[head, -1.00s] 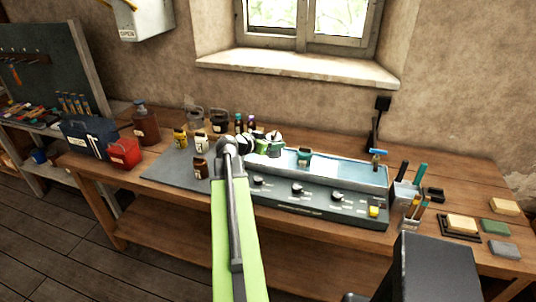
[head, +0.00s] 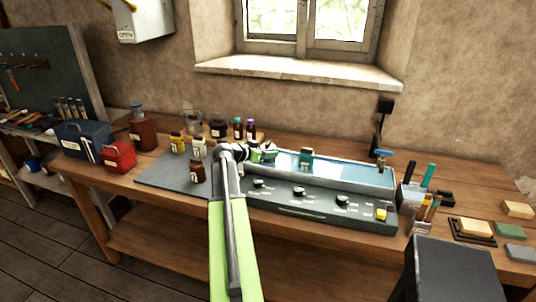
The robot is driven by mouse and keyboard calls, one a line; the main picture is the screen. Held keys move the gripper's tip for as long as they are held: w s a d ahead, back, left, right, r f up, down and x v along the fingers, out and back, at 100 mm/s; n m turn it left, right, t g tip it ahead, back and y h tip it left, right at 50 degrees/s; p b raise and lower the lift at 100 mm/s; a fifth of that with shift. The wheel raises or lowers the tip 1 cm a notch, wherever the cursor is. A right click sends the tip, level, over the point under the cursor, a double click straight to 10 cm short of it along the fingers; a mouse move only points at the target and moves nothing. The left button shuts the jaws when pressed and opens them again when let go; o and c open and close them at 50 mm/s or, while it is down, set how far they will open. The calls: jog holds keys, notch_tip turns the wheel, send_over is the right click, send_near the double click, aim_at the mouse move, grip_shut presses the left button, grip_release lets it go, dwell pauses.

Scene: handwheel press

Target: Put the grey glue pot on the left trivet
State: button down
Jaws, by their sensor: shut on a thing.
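My gripper (head: 250,152) is at the far end of my green arm, above the left end of the water bath. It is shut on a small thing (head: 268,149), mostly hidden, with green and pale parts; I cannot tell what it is. A grey, handled vessel (head: 192,119) stands at the back of the bench, left of a dark handled pot (head: 218,129). I cannot tell for sure whether this grey vessel is the glue pot. No trivet can be made out.
Yellow, white and brown jars stand on or by the grey mat (head: 160,172). The water bath (head: 340,172) has a control panel in front. Two bottles (head: 244,127) stand behind my gripper. A tool holder (head: 410,195) and blocks are at the right. The mat's front left is clear.

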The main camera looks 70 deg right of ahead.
jog(key=c, duration=0.5)
grip_release()
jog(key=shift+a+r, duration=0.15)
jog(key=shift+r, duration=0.15)
jog(key=p+v, duration=0.4)
jog(key=v, duration=0.7)
jog(key=shift+w+a+p, duration=0.2)
jog(key=shift+a+p, duration=0.05)
jog(key=shift+p, duration=0.1)
